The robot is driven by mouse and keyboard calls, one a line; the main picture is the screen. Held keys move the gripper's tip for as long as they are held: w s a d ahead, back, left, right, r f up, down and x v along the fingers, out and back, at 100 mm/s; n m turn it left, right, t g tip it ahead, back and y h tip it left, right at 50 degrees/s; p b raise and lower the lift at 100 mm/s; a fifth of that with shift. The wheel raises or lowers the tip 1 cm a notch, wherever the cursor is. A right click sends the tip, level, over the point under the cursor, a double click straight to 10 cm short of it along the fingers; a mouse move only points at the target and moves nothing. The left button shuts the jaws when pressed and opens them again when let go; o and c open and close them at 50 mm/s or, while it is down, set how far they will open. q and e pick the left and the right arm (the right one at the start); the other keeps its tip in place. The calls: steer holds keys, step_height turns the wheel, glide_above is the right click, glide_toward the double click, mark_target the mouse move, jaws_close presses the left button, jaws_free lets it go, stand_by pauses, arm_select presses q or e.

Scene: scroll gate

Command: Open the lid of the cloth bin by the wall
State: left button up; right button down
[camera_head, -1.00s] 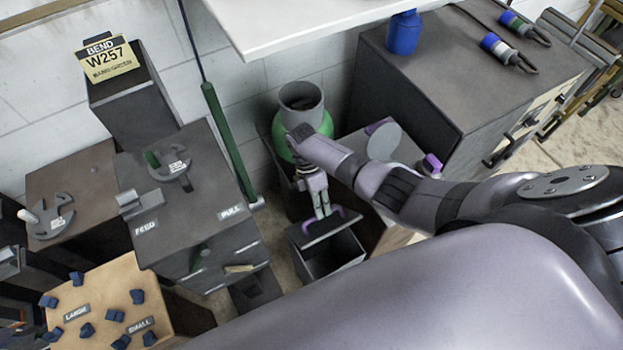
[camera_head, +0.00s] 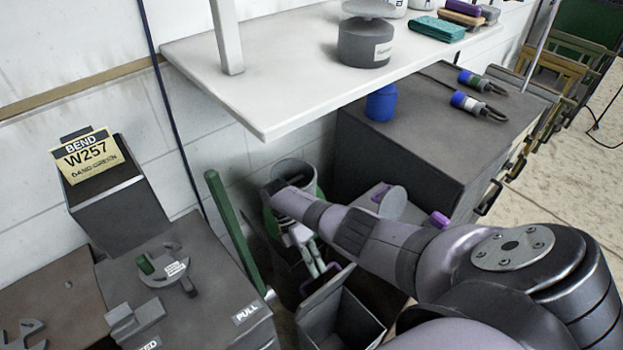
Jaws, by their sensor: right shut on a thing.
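The cloth bin is a dark grey open-topped box (camera_head: 358,322) low on the floor at the bottom centre. Its grey lid (camera_head: 326,290) is tilted up along the bin's back left edge, and the dark inside shows. My right arm reaches in from the right, and my right gripper (camera_head: 322,270) points down at the lid's top edge, shut on the lid. The exact contact is small and partly hidden by the wrist. My left gripper is not in view.
A white shelf (camera_head: 290,85) overhangs behind the arm. A grey cabinet (camera_head: 430,125) with a blue bottle (camera_head: 381,103) stands to the right. A grey machine (camera_head: 200,290) and a green post (camera_head: 235,230) stand close on the left. A green container (camera_head: 271,222) is behind my wrist.

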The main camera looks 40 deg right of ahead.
steer(key=c, duration=2.2)
jaws_free()
steer(key=shift+s+a+f, duration=0.2)
steer(key=shift+s+f, duration=0.15)
steer(key=shift+f, duration=0.25)
steer(key=shift+s+a+f, duration=0.15)
steer(key=shift+s+f, duration=0.2)
steer(key=shift+f, duration=0.2)
steer(key=o, duration=0.6)
steer(key=shift+w+d+f, duration=0.15)
steer(key=shift+w+f, duration=0.05)
steer(key=shift+r, duration=0.15)
steer(key=shift+c, duration=0.2)
steer(key=shift+d+r, duration=0.2)
steer(key=shift+r, duration=5.1)
